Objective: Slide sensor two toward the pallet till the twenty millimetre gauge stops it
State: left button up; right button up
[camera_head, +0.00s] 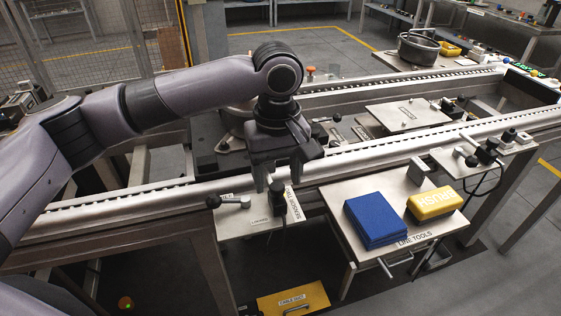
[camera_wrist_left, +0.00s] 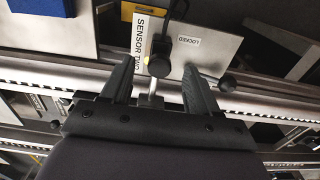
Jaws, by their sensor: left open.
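Sensor two (camera_head: 293,207) is a dark upright body with a cable, on a small grey plate (camera_head: 238,226) beside the near rail. In the left wrist view, its round black part (camera_wrist_left: 158,66) is next to the SENSOR TWO label (camera_wrist_left: 138,45), with a bright metal rod (camera_wrist_left: 152,91) pointing to the gripper. My left gripper (camera_head: 279,178) is open just above and behind the sensor; its fingers (camera_wrist_left: 159,84) lie on either side of the rod, apart from it. I cannot make out the twenty millimetre gauge for certain. The pallet is partly hidden by my left arm. My right gripper is out of view.
A lever with a black knob (camera_head: 213,201) is left of the sensor. A LINE TOOLS table (camera_head: 345,240) with a blue pad (camera_head: 376,221) and yellow box (camera_head: 436,203) stands to the right. The near rail (camera_head: 365,157) runs behind the sensor. A yellow duct (camera_head: 292,301) is below.

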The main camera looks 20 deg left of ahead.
aim_at(277, 187)
pick_arm(q)
jog(key=shift+f+b, duration=0.3)
jog(key=shift+f, duration=2.5)
grip_shut()
